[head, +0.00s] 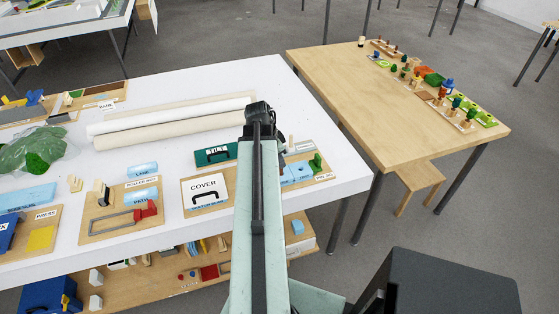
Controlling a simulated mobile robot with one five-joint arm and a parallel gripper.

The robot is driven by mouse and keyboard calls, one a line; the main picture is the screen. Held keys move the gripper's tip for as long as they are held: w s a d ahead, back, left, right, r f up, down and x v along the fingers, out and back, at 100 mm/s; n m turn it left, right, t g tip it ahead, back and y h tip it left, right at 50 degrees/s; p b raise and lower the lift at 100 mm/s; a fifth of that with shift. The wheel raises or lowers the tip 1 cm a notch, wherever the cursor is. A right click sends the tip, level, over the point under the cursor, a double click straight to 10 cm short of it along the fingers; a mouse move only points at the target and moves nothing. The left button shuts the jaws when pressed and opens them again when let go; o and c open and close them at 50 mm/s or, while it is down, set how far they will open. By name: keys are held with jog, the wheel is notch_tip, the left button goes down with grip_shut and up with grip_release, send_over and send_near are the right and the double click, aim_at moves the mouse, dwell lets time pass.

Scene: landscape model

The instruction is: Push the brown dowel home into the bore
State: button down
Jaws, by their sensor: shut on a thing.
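My arm reaches up the middle of the head view over the white table and ends in a dark joint above the far part of the tabletop. The jaws of my gripper do not show; the arm hides them and whatever they hold. I cannot make out the brown dowel. A light blue block (301,172) sits on a wooden board (322,180) just right of my arm. The board also bears a green piece (317,161) and a small white label. The arm covers the board's left part, and I cannot tell whether the bore is in this block.
A board marked COVER (205,190) and a dark green TILT plate (216,155) lie left of my arm. Long cream rolls (170,125) lie behind them. A wooden table (400,100) with small coloured pieces stands to the right, across a gap. A shelf below holds more parts.

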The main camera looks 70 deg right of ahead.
jog(key=shift+f+b, duration=0.5)
jog(key=shift+f, duration=0.1)
jog(key=c, duration=1.4)
grip_release()
jog(key=shift+o, duration=0.2)
jog(key=shift+r, duration=0.15)
jog(key=p+v, duration=0.7)
jog(key=shift+r, duration=0.25)
jog(key=shift+w+a, duration=0.1)
jog(key=shift+w, duration=0.1)
